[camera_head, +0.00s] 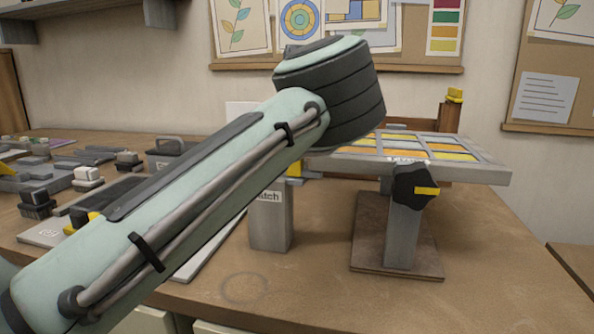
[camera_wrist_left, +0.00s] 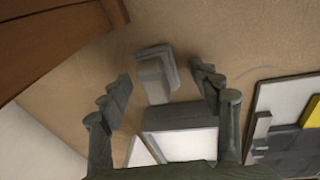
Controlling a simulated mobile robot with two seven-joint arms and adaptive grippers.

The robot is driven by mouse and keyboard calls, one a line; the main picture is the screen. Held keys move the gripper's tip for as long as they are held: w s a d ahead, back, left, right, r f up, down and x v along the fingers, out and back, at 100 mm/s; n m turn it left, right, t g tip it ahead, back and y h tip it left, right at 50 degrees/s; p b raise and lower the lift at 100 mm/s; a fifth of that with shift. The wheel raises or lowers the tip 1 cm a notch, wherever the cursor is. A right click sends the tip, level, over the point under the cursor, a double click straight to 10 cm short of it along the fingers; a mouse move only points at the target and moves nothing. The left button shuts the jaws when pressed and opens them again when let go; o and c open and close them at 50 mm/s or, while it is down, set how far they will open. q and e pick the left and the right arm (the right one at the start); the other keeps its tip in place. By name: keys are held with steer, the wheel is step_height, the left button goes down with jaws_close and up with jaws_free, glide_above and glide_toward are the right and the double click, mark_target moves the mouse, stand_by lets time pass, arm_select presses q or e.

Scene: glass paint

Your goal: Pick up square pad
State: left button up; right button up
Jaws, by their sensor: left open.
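My left gripper (camera_wrist_left: 162,88) shows in the wrist view with its two fingers spread apart and nothing held between them. A small grey block-shaped piece (camera_wrist_left: 154,82) lies beyond the fingertips, in line with the gap. A larger grey piece with a white face (camera_wrist_left: 180,143) is nearer the palm, partly hidden by the gripper. I cannot tell for sure which of these is the square pad. In the head view my left arm crosses the middle and hides its own gripper. My right gripper is in neither view.
A tilted rack with yellow and orange panels (camera_head: 480,170) stands on a post and brown base (camera_head: 365,255) at the right. A grey labelled box (camera_head: 271,222) is beside it. Several tools and blocks crowd the table's left. The front right of the table (camera_head: 500,270) is clear.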

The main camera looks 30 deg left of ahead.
arm_select(q)
steer(key=shift+w+r, duration=0.1)
steer(key=c, duration=1.3)
steer(key=shift+o, duration=0.2)
